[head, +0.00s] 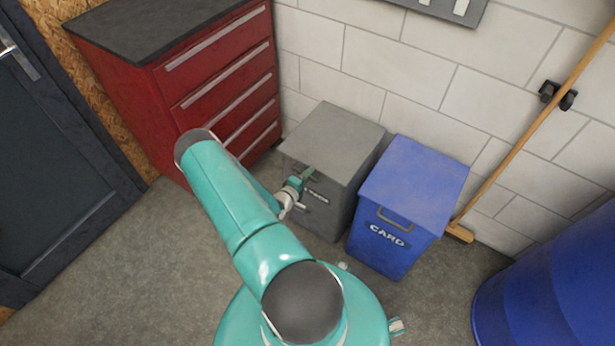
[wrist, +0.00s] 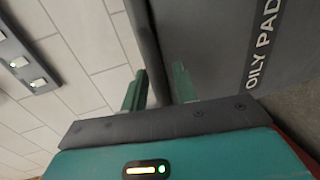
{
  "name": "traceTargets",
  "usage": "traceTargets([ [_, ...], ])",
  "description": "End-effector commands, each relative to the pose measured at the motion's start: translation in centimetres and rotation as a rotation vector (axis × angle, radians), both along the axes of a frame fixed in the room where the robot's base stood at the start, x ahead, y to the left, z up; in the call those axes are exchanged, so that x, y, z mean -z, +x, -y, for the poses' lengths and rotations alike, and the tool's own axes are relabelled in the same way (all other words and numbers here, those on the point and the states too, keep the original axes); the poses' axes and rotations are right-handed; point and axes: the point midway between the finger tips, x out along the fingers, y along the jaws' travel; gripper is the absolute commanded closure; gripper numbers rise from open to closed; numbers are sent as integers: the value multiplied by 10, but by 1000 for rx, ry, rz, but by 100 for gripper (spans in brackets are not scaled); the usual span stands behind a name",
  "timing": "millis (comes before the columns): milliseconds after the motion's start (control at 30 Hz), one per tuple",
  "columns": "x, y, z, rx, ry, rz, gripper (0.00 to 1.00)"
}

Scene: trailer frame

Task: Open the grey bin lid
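The grey bin (head: 347,195) stands against the wall with its flat grey lid (head: 335,138) down. My gripper (head: 302,179) is at the upper front of this bin, just below the lid's front edge. In the wrist view my gripper (wrist: 158,88) has its two green fingers apart, one on each side of a dark bar (wrist: 147,45) along the bin's top. I cannot tell whether the bar is the handle or the lid's rim, or whether the fingers touch it.
A blue bin (head: 414,182) marked "CARD" stands close on the right. A red drawer cabinet (head: 215,85) is on the left. A broom (head: 530,130) leans on the wall, and a blue drum (head: 560,285) is at lower right. The floor (head: 130,265) at left is clear.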

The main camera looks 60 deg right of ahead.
Motion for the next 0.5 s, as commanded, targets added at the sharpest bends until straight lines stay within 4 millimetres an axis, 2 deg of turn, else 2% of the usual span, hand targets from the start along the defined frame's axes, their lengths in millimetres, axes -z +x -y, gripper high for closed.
traceTargets([
  [133,0,0,0,0,0,0,71],
  [267,0,0,0,0,0,0,96],
  [300,0,0,0,0,0,0,100],
  [500,0,0,0,0,1,0,100],
])
